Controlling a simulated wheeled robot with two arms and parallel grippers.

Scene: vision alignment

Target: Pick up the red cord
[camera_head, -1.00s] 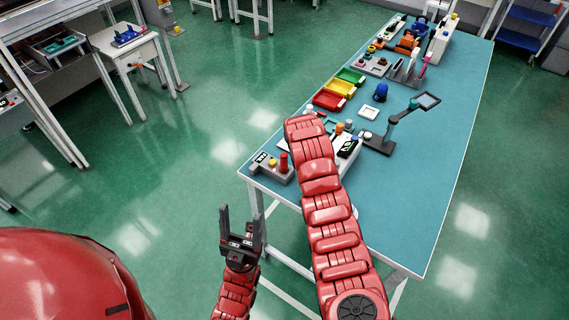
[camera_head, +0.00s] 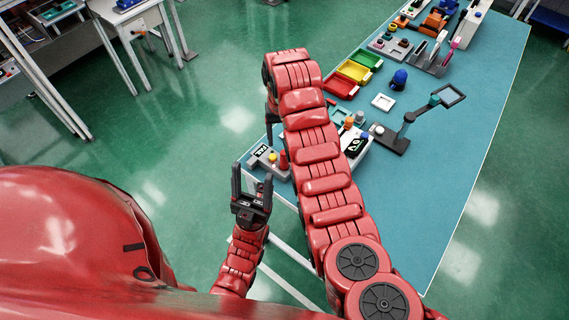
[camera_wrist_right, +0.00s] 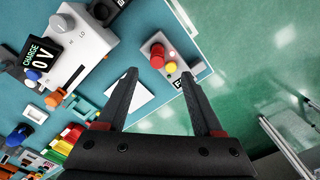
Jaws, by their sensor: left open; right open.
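I cannot make out a red cord in any view. My right gripper (camera_wrist_right: 158,77) is open and empty above the table's near end. Its fingers point towards a grey control box (camera_wrist_right: 170,65) with a red cylindrical knob (camera_wrist_right: 156,56) and a yellow button; the knob shows between and beyond the fingertips. In the head view the same box (camera_head: 262,158) sits at the table's near left corner, and my right arm mostly hides its gripper. My left gripper (camera_head: 252,173) is open and empty, near that corner, beside the table edge.
A white charge meter (camera_wrist_right: 75,45) reading 0 V, with blue and orange plugs, stands near the box. On the teal table (camera_head: 440,190) are red, yellow and green bins (camera_head: 354,72), a blue object (camera_head: 399,78) and a dark stand (camera_head: 398,138). The right side of the table is clear.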

